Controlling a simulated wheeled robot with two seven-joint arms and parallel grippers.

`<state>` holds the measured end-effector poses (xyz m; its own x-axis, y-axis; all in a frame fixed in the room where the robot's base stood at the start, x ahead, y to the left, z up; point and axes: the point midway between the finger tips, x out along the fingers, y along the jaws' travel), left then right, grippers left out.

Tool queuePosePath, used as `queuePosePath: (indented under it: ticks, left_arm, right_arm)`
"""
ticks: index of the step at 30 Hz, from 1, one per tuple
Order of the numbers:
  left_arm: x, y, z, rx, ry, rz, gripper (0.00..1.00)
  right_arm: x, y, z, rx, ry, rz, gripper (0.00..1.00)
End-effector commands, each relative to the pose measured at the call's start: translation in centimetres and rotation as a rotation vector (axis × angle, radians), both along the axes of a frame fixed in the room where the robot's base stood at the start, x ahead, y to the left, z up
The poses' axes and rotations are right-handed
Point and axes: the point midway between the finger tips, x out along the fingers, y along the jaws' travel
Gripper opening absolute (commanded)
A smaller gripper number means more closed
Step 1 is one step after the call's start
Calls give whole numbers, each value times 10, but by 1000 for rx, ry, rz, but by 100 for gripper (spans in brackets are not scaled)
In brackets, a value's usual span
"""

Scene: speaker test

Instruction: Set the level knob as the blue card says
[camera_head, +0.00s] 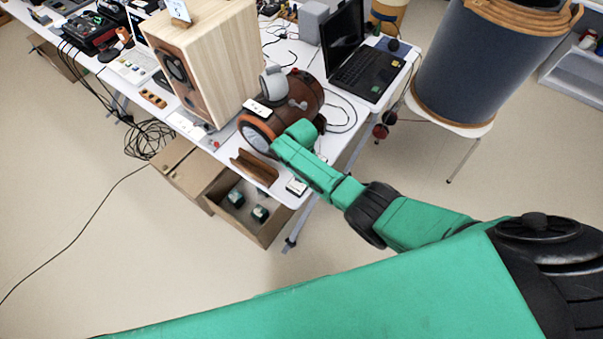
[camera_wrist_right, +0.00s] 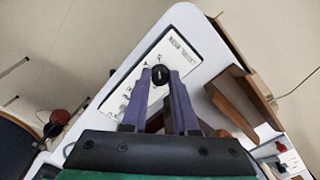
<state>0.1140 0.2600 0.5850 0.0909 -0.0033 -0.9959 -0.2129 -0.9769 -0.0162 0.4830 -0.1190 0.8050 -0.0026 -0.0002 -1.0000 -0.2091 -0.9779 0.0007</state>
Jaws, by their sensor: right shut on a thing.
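The level knob (camera_wrist_right: 160,74) is small, round and black, with a pale mark on its top. It sits on a white panel (camera_wrist_right: 173,50) with small dark print near the table corner. In the wrist view the purple fingers of my right gripper (camera_wrist_right: 160,79) are shut on the knob, one on each side. In the head view part of the panel (camera_head: 296,187) shows beside my green arm, which hides the fingers and knob. A small pale card with a blue mark (camera_head: 179,10) stands on the wooden speaker; I cannot read it. My left gripper is not in view.
A brown wooden stand (camera_wrist_right: 237,100) is close beside the panel. The wooden speaker (camera_head: 205,60), a brown barrel-shaped device (camera_head: 290,98) and a laptop (camera_head: 365,70) stand on the white table.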

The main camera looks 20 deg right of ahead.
Motion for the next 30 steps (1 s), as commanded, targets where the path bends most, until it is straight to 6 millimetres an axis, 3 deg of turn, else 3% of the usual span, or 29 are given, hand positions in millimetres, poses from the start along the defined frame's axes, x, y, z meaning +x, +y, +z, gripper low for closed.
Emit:
queuePosePath:
  ticks: [19, 20, 21, 30]
  left_arm:
    - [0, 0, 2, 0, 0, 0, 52]
    - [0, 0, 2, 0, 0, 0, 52]
    - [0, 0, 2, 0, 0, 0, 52]
    - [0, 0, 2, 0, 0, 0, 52]
  right_arm:
    - [4, 0, 3, 0, -10, -55, 0]
    - [4, 0, 3, 0, -10, -55, 39]
    - [4, 0, 3, 0, -9, -55, 54]
    - [2, 0, 1, 0, -4, -54, 57]
